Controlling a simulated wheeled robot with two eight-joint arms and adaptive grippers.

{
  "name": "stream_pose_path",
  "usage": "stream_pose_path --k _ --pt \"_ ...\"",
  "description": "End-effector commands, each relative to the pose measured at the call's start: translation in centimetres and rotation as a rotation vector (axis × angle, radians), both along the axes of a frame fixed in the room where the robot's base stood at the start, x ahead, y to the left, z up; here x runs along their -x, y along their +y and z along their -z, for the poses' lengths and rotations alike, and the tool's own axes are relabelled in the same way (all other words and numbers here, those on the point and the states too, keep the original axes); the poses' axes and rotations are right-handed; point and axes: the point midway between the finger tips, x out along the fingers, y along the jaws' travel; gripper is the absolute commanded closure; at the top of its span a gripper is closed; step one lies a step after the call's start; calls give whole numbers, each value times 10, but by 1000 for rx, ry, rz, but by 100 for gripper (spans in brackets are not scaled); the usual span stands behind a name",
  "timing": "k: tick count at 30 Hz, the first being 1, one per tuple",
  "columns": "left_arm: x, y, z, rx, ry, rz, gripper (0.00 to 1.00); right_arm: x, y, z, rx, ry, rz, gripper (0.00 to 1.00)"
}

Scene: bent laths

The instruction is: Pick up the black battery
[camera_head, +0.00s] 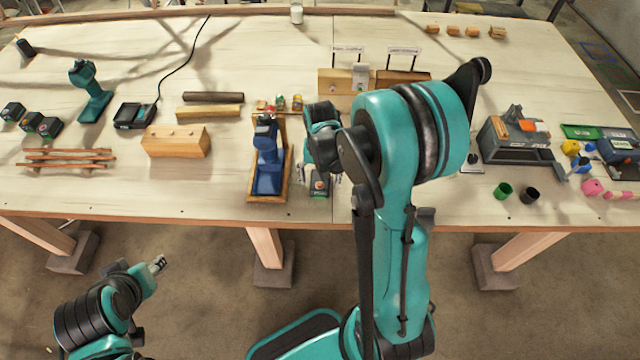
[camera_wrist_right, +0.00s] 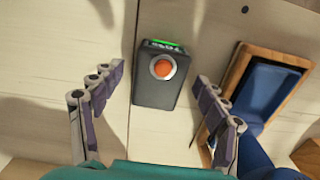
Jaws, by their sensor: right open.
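A dark grey-black box-shaped battery (camera_wrist_right: 158,92) with an orange round button and a green strip at one end stands on the pale table. In the head view the battery (camera_head: 319,191) is partly hidden under my right gripper (camera_head: 320,172). In the wrist view my right gripper (camera_wrist_right: 159,77) is open, with one finger on each side of the battery and a gap on both sides. My left gripper (camera_head: 157,264) is off the table's front edge at the lower left; its jaw opening is too small to judge.
A wooden tray (camera_head: 251,190) with a blue tool (camera_head: 267,160) stands close left of the battery. Several dark blocks (camera_head: 48,127), a charger (camera_head: 134,115) and a wooden block (camera_head: 176,142) lie farther left. Small cups (camera_head: 503,190) and a grey box (camera_head: 512,145) stand at the right.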

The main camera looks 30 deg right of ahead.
Motion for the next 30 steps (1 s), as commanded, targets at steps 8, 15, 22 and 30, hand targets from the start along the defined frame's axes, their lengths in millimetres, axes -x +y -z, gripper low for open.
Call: stream_pose_path --k 8,15,22,30 --pt "0 0 -1 0 0 0 60 0 0 -1 0 0 0 68" --pt "0 0 -1 0 0 0 60 0 0 -1 0 0 0 93" --pt "0 0 -3 0 0 0 60 0 0 -6 0 0 0 93" --pt "0 0 -18 0 0 0 60 0 0 -48 1 1 0 93"
